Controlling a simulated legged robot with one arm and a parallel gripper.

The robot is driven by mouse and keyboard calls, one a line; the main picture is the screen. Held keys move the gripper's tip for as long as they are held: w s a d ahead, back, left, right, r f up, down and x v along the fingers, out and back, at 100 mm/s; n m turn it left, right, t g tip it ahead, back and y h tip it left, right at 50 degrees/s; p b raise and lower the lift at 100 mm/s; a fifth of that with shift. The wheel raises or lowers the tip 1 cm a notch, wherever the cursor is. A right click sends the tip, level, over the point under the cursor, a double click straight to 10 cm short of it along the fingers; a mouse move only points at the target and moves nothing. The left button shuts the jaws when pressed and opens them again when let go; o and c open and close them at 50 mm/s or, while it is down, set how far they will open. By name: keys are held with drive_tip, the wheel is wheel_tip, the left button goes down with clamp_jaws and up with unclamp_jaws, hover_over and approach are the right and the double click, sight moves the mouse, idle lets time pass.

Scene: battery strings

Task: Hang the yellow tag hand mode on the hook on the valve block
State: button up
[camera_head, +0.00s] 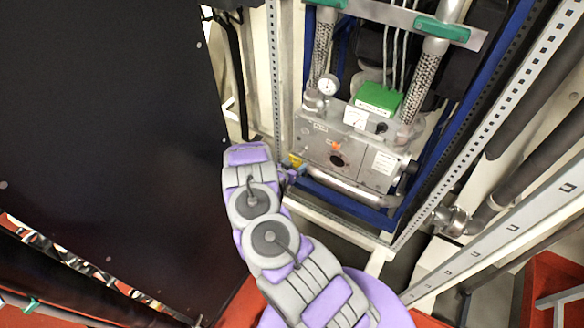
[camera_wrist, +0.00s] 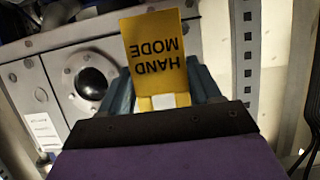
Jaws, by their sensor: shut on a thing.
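My gripper (camera_head: 291,174) is at the left end of the metal valve block (camera_head: 318,150) in the head view. It is shut on the yellow tag (camera_head: 295,160). In the wrist view the tag (camera_wrist: 153,45) shows the words HAND MODE upside down, and its narrow yellow lower part sits between the blue fingers of my gripper (camera_wrist: 160,92). The grey face of the valve block (camera_wrist: 55,75) with a round dark port lies behind and to the left of the tag. I cannot make out the hook in either view. I cannot tell whether the tag touches the block.
A green box (camera_head: 379,98) and a pressure gauge (camera_head: 328,84) sit on top of the block. A blue frame (camera_head: 350,204) runs below it. A large black panel (camera_head: 100,140) fills the left.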

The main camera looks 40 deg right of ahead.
drive_tip(key=r+x, duration=0.1)
drive_tip(key=x, duration=0.5)
drive_tip(key=shift+d, duration=0.2)
idle(0.4)
drive_tip(key=shift+w, duration=0.2)
idle(0.5)
drive_tip(key=o, duration=1.1)
drive_tip(key=p+v, duration=0.3)
drive_tip(key=v, duration=1.4)
drive_tip(key=shift+p, duration=0.35)
